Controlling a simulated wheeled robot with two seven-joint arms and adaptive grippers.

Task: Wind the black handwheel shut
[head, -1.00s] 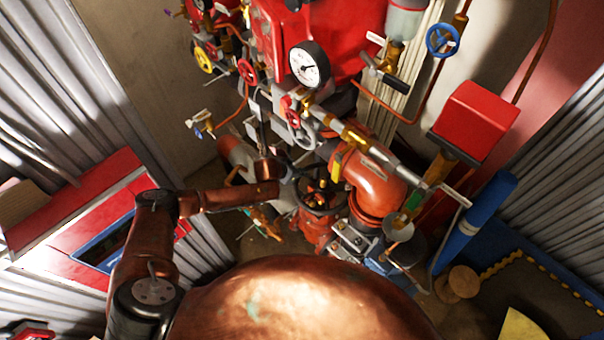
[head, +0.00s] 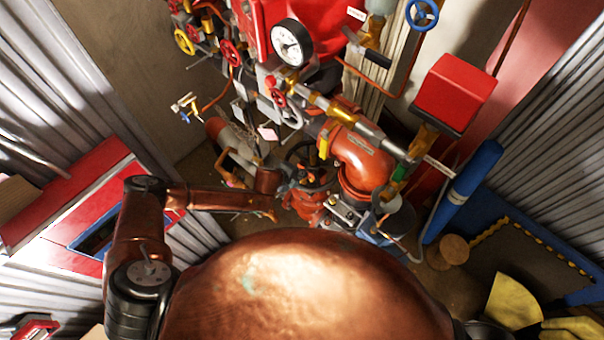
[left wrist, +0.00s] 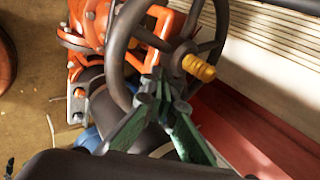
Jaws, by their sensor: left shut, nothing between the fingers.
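The black handwheel (head: 312,151) sits on red pipework in the middle of the head view, partly hidden by fittings around it. In the left wrist view the wheel's dark rim (left wrist: 118,55) and spokes fill the upper middle, with a yellow hub stem (left wrist: 198,68) sticking out. My left gripper (left wrist: 160,92) has green fingers that are shut and empty. The fingertips overlap the lower part of the wheel, left of and below the hub. I cannot tell whether they touch it. In the head view the left fingers are hard to make out. My right gripper is not in view.
An orange-red elbow pipe (head: 362,160) and a pressure gauge (head: 291,42) crowd the wheel. A red box (head: 454,93) and a blue cylinder (head: 472,180) stand to the right. A red cabinet (head: 75,205) stands left, by my arm.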

